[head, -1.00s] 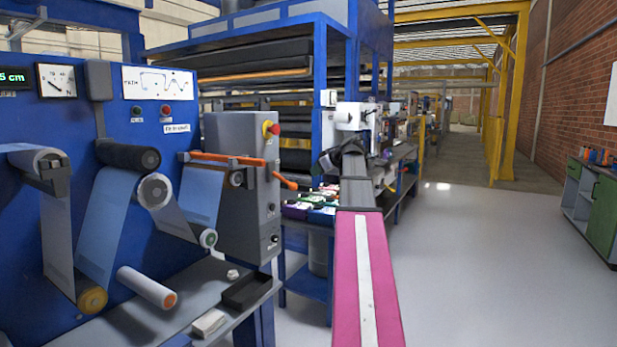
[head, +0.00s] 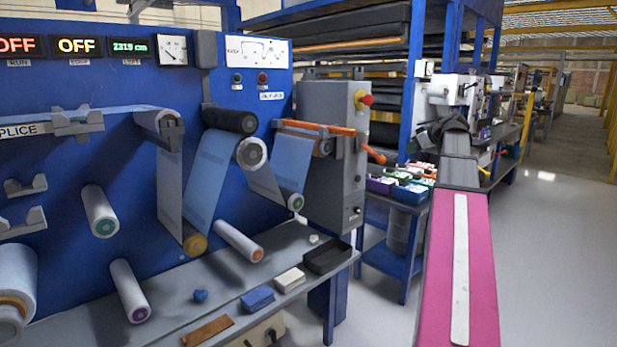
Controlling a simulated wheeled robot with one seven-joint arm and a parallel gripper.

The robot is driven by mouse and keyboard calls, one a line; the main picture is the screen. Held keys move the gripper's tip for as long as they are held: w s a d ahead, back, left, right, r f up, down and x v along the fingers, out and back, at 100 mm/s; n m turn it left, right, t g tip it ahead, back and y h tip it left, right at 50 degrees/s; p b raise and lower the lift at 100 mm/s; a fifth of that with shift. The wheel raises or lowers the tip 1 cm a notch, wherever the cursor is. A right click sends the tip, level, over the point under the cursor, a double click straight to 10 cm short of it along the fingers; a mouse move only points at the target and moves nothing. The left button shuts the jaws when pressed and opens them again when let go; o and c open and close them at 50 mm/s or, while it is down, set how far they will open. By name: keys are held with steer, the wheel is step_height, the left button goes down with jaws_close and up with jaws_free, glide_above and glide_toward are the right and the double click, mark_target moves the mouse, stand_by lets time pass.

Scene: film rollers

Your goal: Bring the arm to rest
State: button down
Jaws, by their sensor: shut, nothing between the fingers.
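My arm reaches forward on the right of the head view, a pink link with a pale stripe that ends in grey and dark parts. My gripper (head: 419,139) is small and dark at the far end of the arm, and its fingertips are hard to make out. It is shut and holds nothing that I can see. It appears clear of the film machine, in front of the background equipment.
A blue film-roller machine (head: 90,160) fills the left, with a grey control box (head: 338,175) and orange-handled bar (head: 318,127). Its bench carries a black tray (head: 328,258), a white block (head: 289,280) and a blue block (head: 257,299). Coloured bins (head: 410,192) stand beyond. Floor (head: 545,260) is clear at right.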

steer(key=s+a+f+m+g+h, duration=0.1)
steer(key=s+a+f+g, duration=0.1)
steer(key=a+f, duration=0.5)
steer(key=s+a+f+m+g, duration=0.1)
steer(key=a+f+m, duration=0.15)
steer(key=f, duration=0.85)
steer(key=s+a+f+m+g+h, duration=0.1)
steer(key=s+a+f+g, duration=0.1)
steer(key=a+f, duration=0.6)
steer(key=s+a+f+m+g+h, duration=0.1)
steer(key=s+a+f+g+h, duration=0.1)
steer(key=s+a+f, duration=0.3)
steer(key=s+a+f+m+g+h, duration=0.1)
steer(key=s+a+f, duration=0.4)
steer(key=s+f, duration=0.7)
step_height(320, 180, down, 7)
steer(key=shift+s+r+g+h, duration=0.1)
steer(key=shift+s+g+h, duration=0.05)
steer(key=shift+g+h, duration=0.45)
steer(key=shift+a, duration=0.15)
